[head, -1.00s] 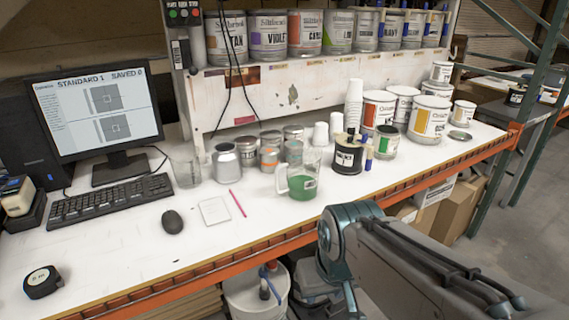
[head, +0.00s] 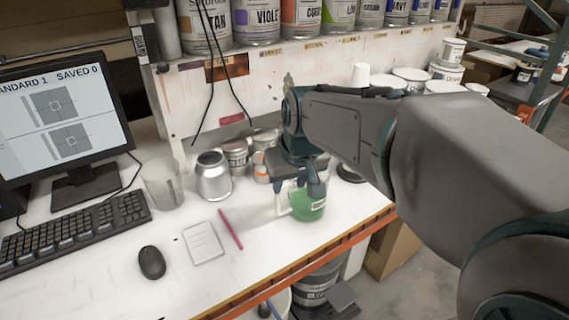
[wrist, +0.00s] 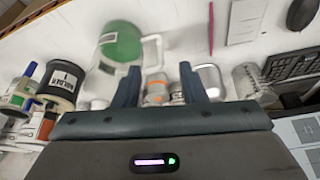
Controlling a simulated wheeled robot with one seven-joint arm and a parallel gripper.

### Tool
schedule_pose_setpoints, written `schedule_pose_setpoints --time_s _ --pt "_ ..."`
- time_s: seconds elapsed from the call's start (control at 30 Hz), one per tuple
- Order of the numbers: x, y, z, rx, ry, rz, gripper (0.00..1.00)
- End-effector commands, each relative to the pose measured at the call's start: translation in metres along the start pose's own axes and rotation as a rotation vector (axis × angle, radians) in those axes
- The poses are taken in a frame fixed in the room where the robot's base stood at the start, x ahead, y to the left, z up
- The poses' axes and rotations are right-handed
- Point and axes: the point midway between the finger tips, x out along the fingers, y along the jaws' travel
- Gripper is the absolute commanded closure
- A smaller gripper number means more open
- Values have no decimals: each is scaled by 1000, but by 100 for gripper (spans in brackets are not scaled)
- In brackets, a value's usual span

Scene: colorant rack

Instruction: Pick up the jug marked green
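The jug with green contents (head: 308,205) stands upright on the white bench near its front edge. It is clear, with a pale handle on its left side and a small label. The jug also shows at the upper left of the wrist view (wrist: 122,45). My gripper (head: 296,184) is over the jug in the head view and hides its upper part. In the wrist view my gripper (wrist: 159,70) has its two fingers apart with nothing held between them. The jug and its handle lie near the left finger; I cannot tell whether they touch.
A silver can (head: 213,178), an empty clear beaker (head: 162,184) and small tins (head: 236,157) stand left of and behind the jug. A pink pencil (head: 231,228) and a notepad (head: 203,243) lie left. A black-wrapped pot (wrist: 62,80) stands beside the jug.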

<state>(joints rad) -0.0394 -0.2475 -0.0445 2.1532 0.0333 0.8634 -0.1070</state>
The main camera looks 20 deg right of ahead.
Motion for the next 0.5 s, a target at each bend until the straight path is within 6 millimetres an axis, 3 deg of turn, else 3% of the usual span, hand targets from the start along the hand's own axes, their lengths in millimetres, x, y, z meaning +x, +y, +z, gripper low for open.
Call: schedule_pose_setpoints --time_s 0.03,0.17,0.5 --pt "-2 1 -12 -5 7 -1 62" --pt "6 2 -24 -11 15 -2 62" --pt "69 3 -25 -11 15 -1 62"
